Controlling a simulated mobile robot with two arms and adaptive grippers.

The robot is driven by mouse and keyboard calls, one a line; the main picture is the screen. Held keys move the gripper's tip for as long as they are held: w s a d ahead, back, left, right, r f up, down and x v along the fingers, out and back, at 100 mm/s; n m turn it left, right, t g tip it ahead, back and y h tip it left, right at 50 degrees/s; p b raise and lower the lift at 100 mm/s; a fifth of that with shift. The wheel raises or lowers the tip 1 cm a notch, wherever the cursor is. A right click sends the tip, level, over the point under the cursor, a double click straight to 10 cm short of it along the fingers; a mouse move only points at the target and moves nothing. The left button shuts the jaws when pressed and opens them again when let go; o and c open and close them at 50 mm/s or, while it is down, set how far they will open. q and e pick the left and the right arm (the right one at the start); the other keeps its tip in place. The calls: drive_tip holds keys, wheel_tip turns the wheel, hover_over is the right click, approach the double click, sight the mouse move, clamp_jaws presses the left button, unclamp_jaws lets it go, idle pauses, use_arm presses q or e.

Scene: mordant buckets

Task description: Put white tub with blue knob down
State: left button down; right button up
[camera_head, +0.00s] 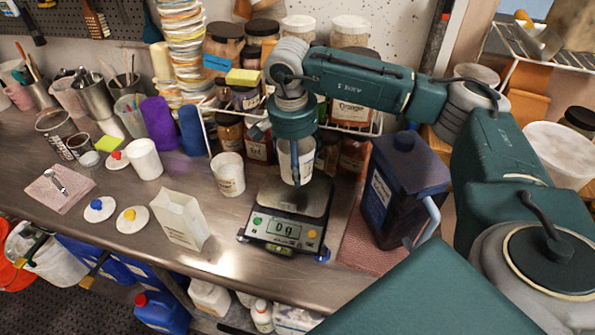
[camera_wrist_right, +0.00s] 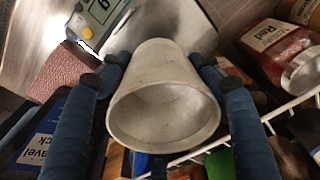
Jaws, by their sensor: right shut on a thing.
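My right gripper (camera_head: 297,168) points down over the digital scale (camera_head: 285,228) and is shut on a white tub (camera_head: 302,158). In the right wrist view the tub (camera_wrist_right: 165,100) sits between the two blue fingers, with its open mouth facing the camera and no lid on it. The scale display reads 0 g. Whether the tub's base touches the scale plate is hard to tell. A white lid with a blue knob (camera_head: 99,208) lies on the steel bench at the left, apart from the tub. My left gripper is not in view.
Beside the scale stand a dark blue jug (camera_head: 395,195) on the right and a labelled white tub (camera_head: 229,174) on the left. A paper bag (camera_head: 181,220) and another white tub (camera_head: 145,159) stand further left. A wire rack of jars (camera_head: 345,115) is behind.

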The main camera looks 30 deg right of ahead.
drive_tip(key=shift+f, duration=0.35)
drive_tip(key=shift+a+f, duration=0.1)
drive_tip(key=shift+f, duration=0.3)
wheel_tip(320, 180, down, 3)
drive_tip(key=shift+f+p, duration=0.2)
drive_tip(key=shift+p, duration=0.45)
drive_tip(key=shift+w+f, duration=0.1)
drive_tip(key=shift+f, duration=0.05)
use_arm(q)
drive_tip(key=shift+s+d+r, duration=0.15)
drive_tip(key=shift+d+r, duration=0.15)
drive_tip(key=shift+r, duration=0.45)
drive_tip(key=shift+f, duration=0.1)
use_arm(e)
drive_tip(key=shift+f, duration=0.1)
drive_tip(key=shift+f+b, duration=0.15)
drive_tip(key=shift+b, duration=0.15)
drive_tip(key=o, duration=1.3)
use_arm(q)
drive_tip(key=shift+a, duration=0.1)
